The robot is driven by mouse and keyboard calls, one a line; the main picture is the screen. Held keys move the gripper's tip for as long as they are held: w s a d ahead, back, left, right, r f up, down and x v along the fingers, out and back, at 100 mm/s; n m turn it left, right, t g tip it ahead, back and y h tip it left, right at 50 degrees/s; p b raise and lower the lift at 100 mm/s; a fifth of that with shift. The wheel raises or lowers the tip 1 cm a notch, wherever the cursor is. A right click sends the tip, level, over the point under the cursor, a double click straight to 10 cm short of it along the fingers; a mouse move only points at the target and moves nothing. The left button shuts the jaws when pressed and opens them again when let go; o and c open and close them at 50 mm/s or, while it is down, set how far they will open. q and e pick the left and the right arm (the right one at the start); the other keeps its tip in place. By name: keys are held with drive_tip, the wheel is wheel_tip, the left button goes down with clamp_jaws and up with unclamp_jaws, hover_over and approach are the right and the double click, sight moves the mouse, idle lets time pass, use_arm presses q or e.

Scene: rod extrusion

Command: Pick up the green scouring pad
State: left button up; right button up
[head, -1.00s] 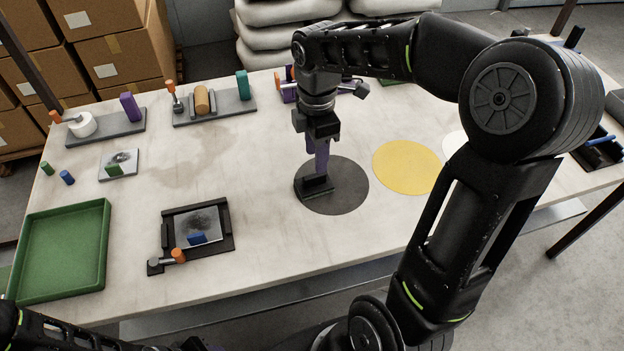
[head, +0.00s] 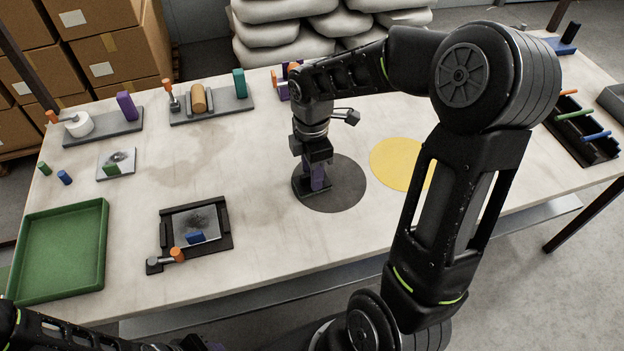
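A small green block (head: 111,169), which looks like the green scouring pad, sits on a smudged light plate (head: 122,158) at the table's left. No gripper is near it. My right gripper (head: 315,165) points down over the dark grey disc (head: 345,190) mid-table. It is at the purple handle (head: 318,180) of a black-based tool standing on the disc. The arm hides much of the contact, so I cannot tell whether the fingers are closed. Part of my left arm shows at the lower left, but its gripper is out of view.
A green tray (head: 104,235) lies at the left front edge. A black fixture (head: 224,240) holds a smudged plate with a blue block (head: 195,237). Racks with a purple block (head: 127,105) and a teal block (head: 239,83) stand behind. A yellow disc (head: 395,165) lies right.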

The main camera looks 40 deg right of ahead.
drive_tip(key=shift+f, duration=0.35)
idle(0.3)
clamp_jaws()
idle(0.5)
